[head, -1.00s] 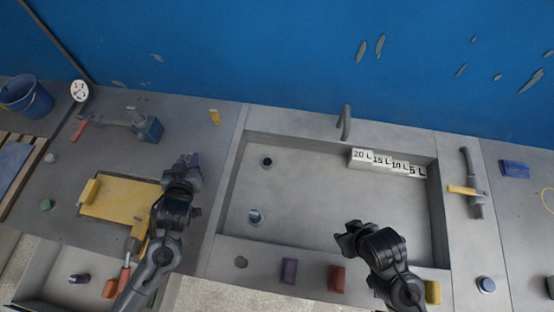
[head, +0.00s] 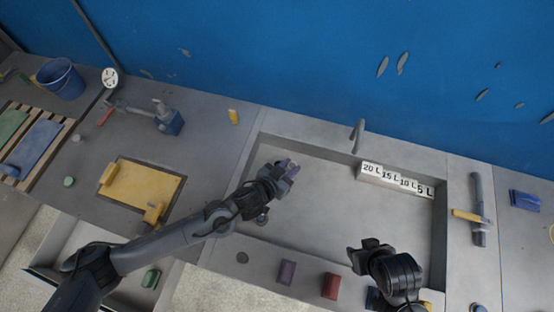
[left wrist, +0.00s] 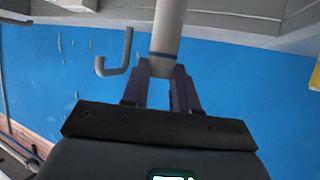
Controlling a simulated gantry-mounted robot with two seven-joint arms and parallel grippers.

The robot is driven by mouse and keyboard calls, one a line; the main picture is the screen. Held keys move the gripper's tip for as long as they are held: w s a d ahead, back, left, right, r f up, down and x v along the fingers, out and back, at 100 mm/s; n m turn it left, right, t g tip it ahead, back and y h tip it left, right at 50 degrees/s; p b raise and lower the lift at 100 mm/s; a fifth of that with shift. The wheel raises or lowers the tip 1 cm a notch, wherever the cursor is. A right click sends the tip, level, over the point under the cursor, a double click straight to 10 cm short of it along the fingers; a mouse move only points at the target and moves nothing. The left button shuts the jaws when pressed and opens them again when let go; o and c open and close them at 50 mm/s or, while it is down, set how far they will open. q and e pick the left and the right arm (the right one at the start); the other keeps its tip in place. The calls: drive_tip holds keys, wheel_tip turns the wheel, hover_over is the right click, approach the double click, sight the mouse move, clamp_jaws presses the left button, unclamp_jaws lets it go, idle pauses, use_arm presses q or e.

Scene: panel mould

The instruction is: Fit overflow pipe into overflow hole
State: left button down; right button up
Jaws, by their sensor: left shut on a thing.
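My left gripper (head: 290,170) is over the back left part of the grey basin (head: 330,205). It is shut on a pale grey pipe (left wrist: 167,35), which shows between the purple fingers in the left wrist view. The pipe's far end runs out of that picture. In the head view the gripper mostly hides the pipe, and the hole at the basin's back left is covered. Another round opening (head: 262,217) shows partly beside my left forearm. I cannot tell whether the pipe touches the basin. My right gripper (head: 364,252) hangs over the basin's front right; its jaws are unclear.
A spout (head: 357,135) stands behind the basin, and white litre-marked steps (head: 395,180) lie along its back right. A purple block (head: 287,271) and a red block (head: 330,286) sit on the front rim. A yellow panel (head: 145,188) lies on the left bench. The basin's middle is clear.

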use_arm(q)
drive_tip(key=shift+w+a+f+b, duration=0.25)
drive_tip(key=shift+w+a+f, duration=0.4)
drive_tip(key=shift+w+f, duration=0.8)
drive_tip(key=shift+w+a+f+b, duration=0.25)
drive_tip(key=shift+w+a+f, duration=0.45)
drive_tip(key=shift+w+f, duration=0.7)
drive_tip(key=shift+w+a+f+b, duration=0.25)
drive_tip(key=shift+w+a+f, duration=0.4)
drive_tip(key=shift+w+f, duration=0.8)
drive_tip(key=shift+s+f, duration=0.3)
drive_tip(key=shift+f, duration=0.05)
drive_tip(key=c, duration=0.9)
unclamp_jaws()
drive_tip(key=shift+o, duration=0.2)
drive_tip(key=shift+a, duration=0.1)
